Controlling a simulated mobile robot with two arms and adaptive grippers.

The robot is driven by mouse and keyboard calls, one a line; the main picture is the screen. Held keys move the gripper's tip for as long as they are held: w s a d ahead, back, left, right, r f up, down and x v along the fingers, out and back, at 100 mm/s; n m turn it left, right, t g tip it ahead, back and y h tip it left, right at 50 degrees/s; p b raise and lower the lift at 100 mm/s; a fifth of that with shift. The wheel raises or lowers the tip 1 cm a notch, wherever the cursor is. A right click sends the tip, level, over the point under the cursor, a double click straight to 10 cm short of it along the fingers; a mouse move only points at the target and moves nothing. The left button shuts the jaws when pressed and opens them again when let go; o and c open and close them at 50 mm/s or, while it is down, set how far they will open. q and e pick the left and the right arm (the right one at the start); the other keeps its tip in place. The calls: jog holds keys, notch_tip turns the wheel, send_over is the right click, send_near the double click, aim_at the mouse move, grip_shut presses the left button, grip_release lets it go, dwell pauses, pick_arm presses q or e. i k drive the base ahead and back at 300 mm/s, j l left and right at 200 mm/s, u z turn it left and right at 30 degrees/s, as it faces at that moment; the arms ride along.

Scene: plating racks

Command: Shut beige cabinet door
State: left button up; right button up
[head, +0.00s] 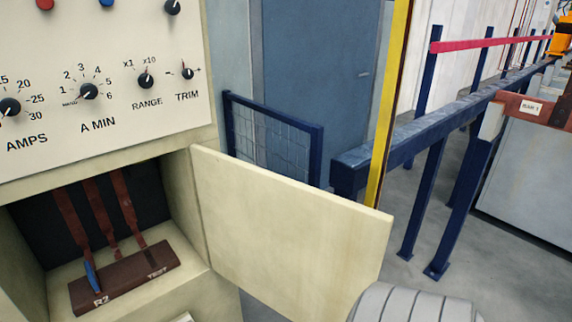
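The beige cabinet door (290,225) stands wide open in the head view. It is hinged at the right side of the cabinet opening and swings out toward the lower right. The beige cabinet (110,165) fills the left of the view, with its lower compartment exposed. Inside lies a brown block (125,280) marked "R2" and "TEST", with brown straps rising from it and a blue piece at its left end. A grey rounded part of mine shows at the bottom edge, just below the door's free lower corner. Neither gripper's fingers are in view.
Knobs (90,91) and scales cover the panel above the compartment. A blue mesh barrier (275,140) stands behind the door. A blue-framed rail (440,125) with a yellow post (390,100) runs to the right. Grey floor (425,195) shows beyond the door.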

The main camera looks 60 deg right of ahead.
aim_at(306, 253)
jog(key=k+l, duration=0.15)
jog(key=l, duration=0.25)
jog(key=k+l+u, duration=0.1)
jog(key=l, duration=0.25)
jog(key=k+l, duration=0.2)
jog(key=l, duration=0.2)
jog(key=k+l+u, duration=0.15)
jog(key=l, duration=0.2)
jog(key=k+l, duration=0.2)
jog(key=l, duration=0.15)
jog(key=i+l, duration=0.1)
jog(key=l, duration=0.3)
jog(key=i+l+u, duration=0.1)
jog(key=l, duration=0.3)
jog(key=i+l+u, duration=0.1)
jog(key=l, duration=0.35)
jog(key=i+j, duration=0.05)
